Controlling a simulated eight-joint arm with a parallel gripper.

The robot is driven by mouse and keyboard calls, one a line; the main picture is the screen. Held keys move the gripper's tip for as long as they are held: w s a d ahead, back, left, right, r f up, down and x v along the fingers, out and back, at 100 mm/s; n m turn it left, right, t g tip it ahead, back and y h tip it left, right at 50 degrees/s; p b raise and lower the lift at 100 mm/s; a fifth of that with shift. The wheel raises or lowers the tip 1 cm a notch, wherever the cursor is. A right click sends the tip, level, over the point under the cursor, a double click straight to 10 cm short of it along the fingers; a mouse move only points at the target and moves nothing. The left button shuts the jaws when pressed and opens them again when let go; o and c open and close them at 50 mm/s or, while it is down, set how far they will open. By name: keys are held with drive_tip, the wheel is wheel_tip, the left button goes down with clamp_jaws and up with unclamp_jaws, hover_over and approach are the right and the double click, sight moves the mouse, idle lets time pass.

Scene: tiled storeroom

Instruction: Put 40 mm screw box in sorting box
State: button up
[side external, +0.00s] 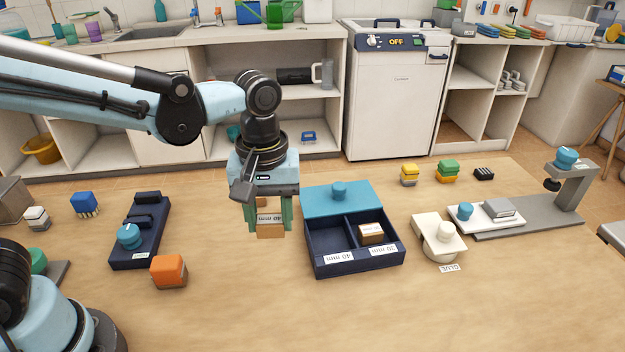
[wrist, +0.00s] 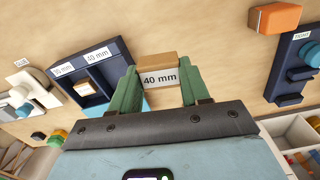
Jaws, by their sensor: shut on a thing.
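My gripper (side external: 269,226) is shut on the 40 mm screw box (side external: 270,231), a small brown carton with a white "40 mm" label. The carton sits between the green fingers, also clear in the wrist view (wrist: 158,60). I cannot tell how far it is above the table. The dark blue sorting box (side external: 352,263) stands just right of my gripper; it also shows in the wrist view (wrist: 118,49). Its blue lid (side external: 318,200) is open at the back. Its left compartment, labelled "40 mm", looks empty. The right one, labelled "30 mm", holds a small carton (side external: 371,233).
An orange block (side external: 168,271) and a dark tray with a blue knob (side external: 139,245) lie to the left. A white glue holder (side external: 438,237) and a grey stand (side external: 530,213) are on the right. The table front is clear.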

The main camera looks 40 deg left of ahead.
drive_tip(key=w+d+n, duration=0.1)
drive_tip(key=w+d, duration=0.1)
drive_tip(key=d, duration=0.9)
hover_over(330, 245)
drive_tip(key=shift+n, duration=0.3)
wheel_tip(330, 245, down, 6)
drive_tip(key=shift+s, duration=0.15)
drive_tip(key=shift+f, duration=2.05)
drive_tip(key=shift+f, duration=0.1)
drive_tip(key=o, duration=0.8)
